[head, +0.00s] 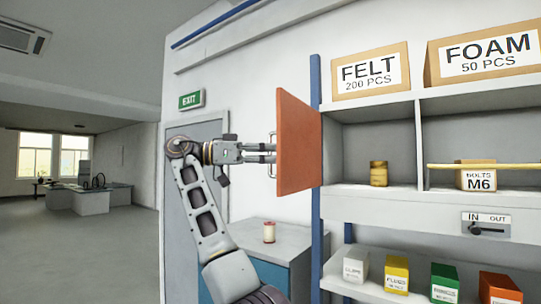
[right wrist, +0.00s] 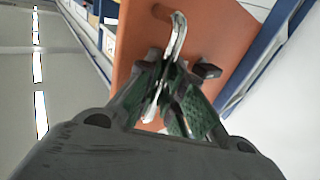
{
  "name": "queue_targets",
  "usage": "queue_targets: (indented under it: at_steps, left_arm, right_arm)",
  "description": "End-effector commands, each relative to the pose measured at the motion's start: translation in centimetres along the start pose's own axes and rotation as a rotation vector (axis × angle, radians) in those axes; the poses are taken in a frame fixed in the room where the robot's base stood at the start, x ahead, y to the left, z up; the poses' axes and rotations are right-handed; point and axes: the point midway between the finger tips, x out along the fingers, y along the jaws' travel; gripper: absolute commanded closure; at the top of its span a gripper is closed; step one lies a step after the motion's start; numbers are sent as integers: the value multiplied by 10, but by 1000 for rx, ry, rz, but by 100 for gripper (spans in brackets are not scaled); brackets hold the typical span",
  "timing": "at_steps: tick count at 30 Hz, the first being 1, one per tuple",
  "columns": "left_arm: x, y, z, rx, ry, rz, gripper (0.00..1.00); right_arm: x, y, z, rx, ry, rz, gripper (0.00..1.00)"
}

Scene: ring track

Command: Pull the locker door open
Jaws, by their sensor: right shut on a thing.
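The locker door (head: 298,145) is an orange-red panel at the left side of the shelf unit. It stands swung out from the unit, beside the blue post, and the compartment to its right is open to view. Its metal bar handle (head: 271,158) shows past the door's left edge. My right gripper (head: 272,153) reaches in from the left and is shut on the handle. In the right wrist view, the fingers (right wrist: 168,95) close around the silver handle (right wrist: 179,35) in front of the orange door (right wrist: 225,35). My left gripper is not in view.
A jar (head: 378,174) stands in the open compartment. FELT (head: 370,72) and FOAM (head: 485,55) boxes sit on top. Small boxes line the lower shelf (head: 345,287). A blue cabinet (head: 297,275) with a spool (head: 269,232) stands below the door.

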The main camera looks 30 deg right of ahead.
Motion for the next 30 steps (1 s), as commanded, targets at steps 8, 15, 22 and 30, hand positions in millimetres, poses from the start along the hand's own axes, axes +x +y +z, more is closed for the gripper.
queue_targets:
  at_steps: [8, 15, 22, 30]
  left_arm:
    - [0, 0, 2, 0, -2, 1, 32]
    - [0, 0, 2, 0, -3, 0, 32]
    - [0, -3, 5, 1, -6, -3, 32]
    - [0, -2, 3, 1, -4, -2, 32]
  right_arm:
    - [-1, 0, 2, -2, -2, 0, 88]
    - [0, 0, 1, -1, -1, 0, 68]
    - [0, 0, 0, -1, -1, -1, 68]
    - [0, 0, 0, 0, -1, -4, 68]
